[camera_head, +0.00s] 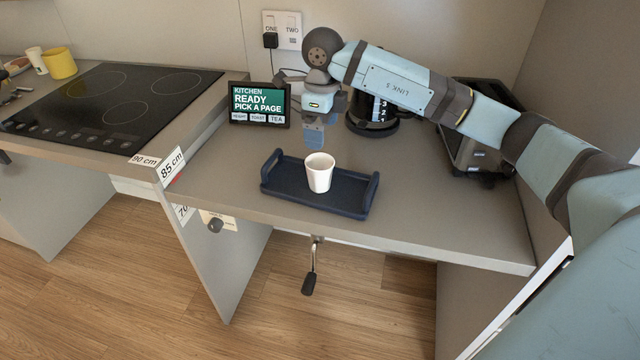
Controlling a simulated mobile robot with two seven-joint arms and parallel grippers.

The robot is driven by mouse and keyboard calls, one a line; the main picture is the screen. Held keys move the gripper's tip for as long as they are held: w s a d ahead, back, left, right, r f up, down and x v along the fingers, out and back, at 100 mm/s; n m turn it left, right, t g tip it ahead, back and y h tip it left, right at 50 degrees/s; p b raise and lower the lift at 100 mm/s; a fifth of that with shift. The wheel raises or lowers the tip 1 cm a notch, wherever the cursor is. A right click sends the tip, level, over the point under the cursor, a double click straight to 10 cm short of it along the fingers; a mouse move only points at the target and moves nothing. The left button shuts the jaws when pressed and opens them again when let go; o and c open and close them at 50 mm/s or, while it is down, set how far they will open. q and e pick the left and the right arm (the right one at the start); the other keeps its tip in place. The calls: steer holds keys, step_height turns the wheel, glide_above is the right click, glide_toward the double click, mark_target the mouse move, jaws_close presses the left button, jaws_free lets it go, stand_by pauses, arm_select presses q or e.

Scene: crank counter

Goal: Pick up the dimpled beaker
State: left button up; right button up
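A small white beaker (319,174) stands upright on a dark blue tray (350,203) on the lower counter. Dimples on its wall are too small to make out. My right gripper (314,143) comes in from the right and points down, behind and above the beaker. It looks apart from the beaker. I cannot tell how far its fingers are spread. My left gripper is out of view.
A tablet screen (259,104) stands left of the gripper. A dark jug-like appliance (372,118) and a dark boxy appliance (470,150) stand behind and right. The counter (440,215) right of the tray is clear. A crank (312,270) hangs below the front edge.

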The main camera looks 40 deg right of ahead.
mark_target(320, 174)
step_height(320, 174, down, 7)
steer(key=shift+d+f, duration=0.1)
steer(key=shift+d, duration=0.05)
steer(key=shift+w+a+f+b, duration=0.1)
steer(key=shift+a+f+b, duration=0.1)
steer(key=shift+f, duration=1.4)
steer(key=shift+w+a+f+b, duration=0.1)
steer(key=shift+f+b, duration=0.05)
steer(key=shift+f, duration=1.4)
steer(key=c, duration=1.1)
